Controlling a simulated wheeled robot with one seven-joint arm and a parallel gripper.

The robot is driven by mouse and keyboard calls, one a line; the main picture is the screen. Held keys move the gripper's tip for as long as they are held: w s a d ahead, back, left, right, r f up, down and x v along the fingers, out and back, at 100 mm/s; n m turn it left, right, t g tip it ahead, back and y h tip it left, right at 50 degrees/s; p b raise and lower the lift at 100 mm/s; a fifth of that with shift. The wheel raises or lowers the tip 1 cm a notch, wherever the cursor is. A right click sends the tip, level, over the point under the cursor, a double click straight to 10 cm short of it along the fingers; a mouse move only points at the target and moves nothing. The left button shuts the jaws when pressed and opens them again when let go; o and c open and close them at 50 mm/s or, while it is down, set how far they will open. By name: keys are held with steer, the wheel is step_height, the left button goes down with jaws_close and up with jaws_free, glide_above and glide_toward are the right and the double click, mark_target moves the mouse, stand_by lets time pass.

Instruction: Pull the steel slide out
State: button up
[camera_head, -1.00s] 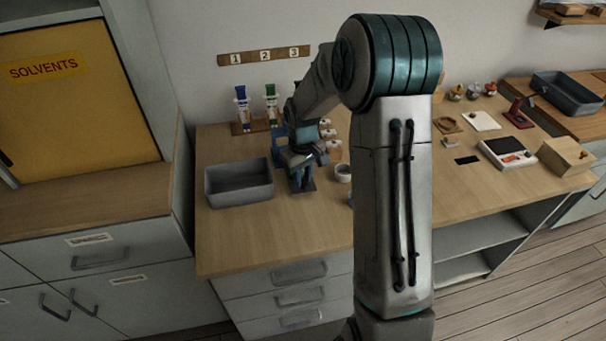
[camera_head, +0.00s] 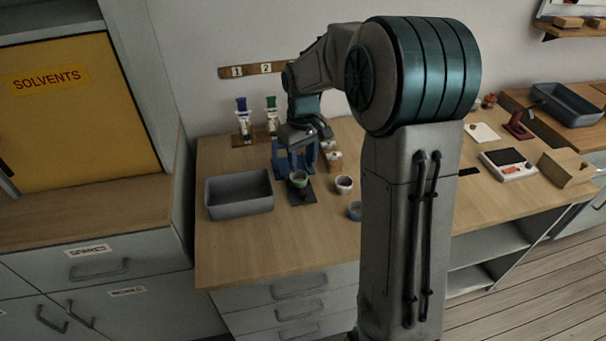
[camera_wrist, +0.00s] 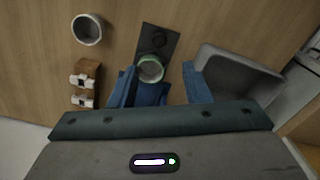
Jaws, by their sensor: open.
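A blue stand (camera_head: 281,158) stands on the bench with a dark flat plate (camera_head: 304,194) reaching out in front of it. In the head view my gripper (camera_head: 306,143) is above and behind the cup, by the stand.
A grey bin (camera_head: 240,196) stands left of the stand. A bluish cup (camera_head: 354,210) is partly behind my arm.

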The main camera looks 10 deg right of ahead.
steer(key=shift+r, duration=1.65)
steer(key=s+r+m+t, duration=0.2)
steer(key=s+m, duration=0.2)
steer(key=s, duration=2)
steer(key=shift+d+m+t, duration=0.15)
steer(key=shift+m+t, duration=0.25)
